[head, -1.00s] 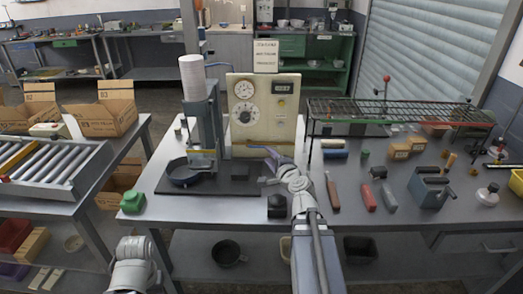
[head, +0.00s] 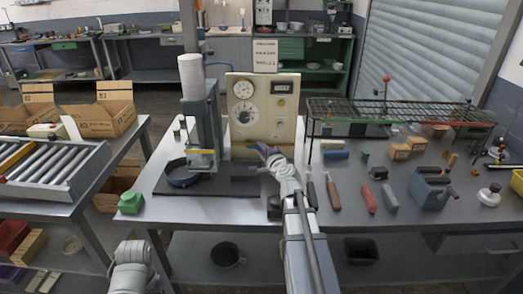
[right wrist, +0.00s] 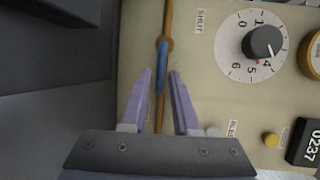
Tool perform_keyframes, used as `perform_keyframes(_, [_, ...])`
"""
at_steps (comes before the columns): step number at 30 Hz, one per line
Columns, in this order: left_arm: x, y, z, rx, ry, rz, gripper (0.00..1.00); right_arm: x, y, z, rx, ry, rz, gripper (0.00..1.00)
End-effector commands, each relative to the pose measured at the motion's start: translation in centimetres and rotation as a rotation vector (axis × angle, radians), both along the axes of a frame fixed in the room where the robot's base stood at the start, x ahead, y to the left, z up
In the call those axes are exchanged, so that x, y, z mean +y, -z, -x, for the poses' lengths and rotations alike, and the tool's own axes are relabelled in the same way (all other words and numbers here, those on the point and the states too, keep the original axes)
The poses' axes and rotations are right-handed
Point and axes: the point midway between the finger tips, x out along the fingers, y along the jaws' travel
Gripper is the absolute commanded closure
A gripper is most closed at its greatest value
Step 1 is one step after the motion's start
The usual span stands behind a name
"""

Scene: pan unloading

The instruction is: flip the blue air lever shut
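The blue air lever (right wrist: 162,62) shows in the right wrist view on a brass-coloured pipe (right wrist: 166,20). It lies in line with the pipe, which runs up and down in the picture. My right gripper (right wrist: 160,73) has its two purple fingers apart, one on each side of the lever's lower part. I see no contact; how deep the fingers reach past the lever cannot be told. In the head view my right gripper (head: 262,150) is in front of the lower part of the cream panel (head: 262,95), and the lever cannot be made out there. My left gripper is not in view.
A SHUT label (right wrist: 200,21) and a numbered dial (right wrist: 264,42) are right of the pipe. A wire rack (head: 400,110) and several tools are on the right.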

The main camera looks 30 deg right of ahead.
Motion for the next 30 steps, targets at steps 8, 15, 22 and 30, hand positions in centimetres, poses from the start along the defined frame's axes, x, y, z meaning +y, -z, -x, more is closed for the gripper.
perform_keyframes(8, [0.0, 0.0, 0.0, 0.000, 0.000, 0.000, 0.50, 0.0, 0.0, 0.0, 0.000, 0.000, 0.000, 1.00])
perform_keyframes(15, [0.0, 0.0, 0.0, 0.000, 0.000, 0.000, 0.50, 0.0, 0.0, 0.0, 0.000, 0.000, 0.000, 1.00])
perform_keyframes(22, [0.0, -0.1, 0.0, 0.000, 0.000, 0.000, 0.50, 0.0, -0.1, 0.0, 0.003, -0.001, 0.004, 1.00])
perform_keyframes(30, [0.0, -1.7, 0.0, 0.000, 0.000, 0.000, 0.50, 0.1, -0.9, 0.0, 0.051, -0.001, 0.086, 1.00])
